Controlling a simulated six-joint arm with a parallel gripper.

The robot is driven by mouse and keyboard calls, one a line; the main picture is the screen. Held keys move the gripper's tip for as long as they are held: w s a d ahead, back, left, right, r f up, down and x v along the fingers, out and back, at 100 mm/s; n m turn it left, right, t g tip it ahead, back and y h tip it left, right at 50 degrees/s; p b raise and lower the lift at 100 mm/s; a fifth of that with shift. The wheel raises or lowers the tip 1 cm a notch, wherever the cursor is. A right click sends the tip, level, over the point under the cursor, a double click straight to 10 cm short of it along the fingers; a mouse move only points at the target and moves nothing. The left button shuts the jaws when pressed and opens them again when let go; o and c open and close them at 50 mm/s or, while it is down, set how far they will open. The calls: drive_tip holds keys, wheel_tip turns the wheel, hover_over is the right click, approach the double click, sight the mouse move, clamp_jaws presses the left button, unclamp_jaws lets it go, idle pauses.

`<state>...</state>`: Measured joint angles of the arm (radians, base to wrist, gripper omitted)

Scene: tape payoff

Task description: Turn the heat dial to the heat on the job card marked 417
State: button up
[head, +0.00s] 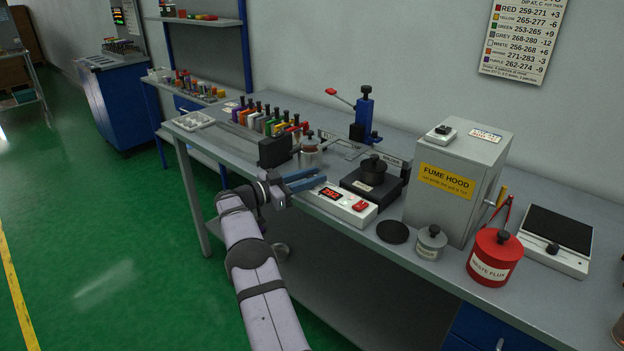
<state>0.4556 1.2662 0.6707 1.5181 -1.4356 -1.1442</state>
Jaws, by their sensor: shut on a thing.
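The white heat control box (345,204) sits at the bench's front edge in the head view. It has a lit red display (331,194), whose digits are too small to read surely, and a red switch (360,205). My gripper (317,181), with blue fingers, reaches in from the left at the box's left end. It is shut on what seems to be the heat dial, which the fingers hide. A job card marked 417 cannot be made out. A wall chart (522,38) lists colours with number ranges.
A black hotplate with a dark pot (374,170) stands just behind the box. The fume hood (457,180), a grey lidded pot (431,242) and a red waste flux can (494,257) stand to the right. Several coloured bottles and a dark block (274,151) are behind my gripper.

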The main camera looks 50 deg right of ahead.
drive_tip(key=shift+w+r, duration=0.1)
drive_tip(key=shift+r, duration=0.1)
drive_tip(key=o, duration=1)
drive_tip(key=shift+o, duration=0.2)
drive_tip(key=shift+f, duration=0.1)
drive_tip(key=b+v, duration=0.1)
drive_tip(key=v, duration=0.6)
drive_tip(key=shift+a, duration=0.15)
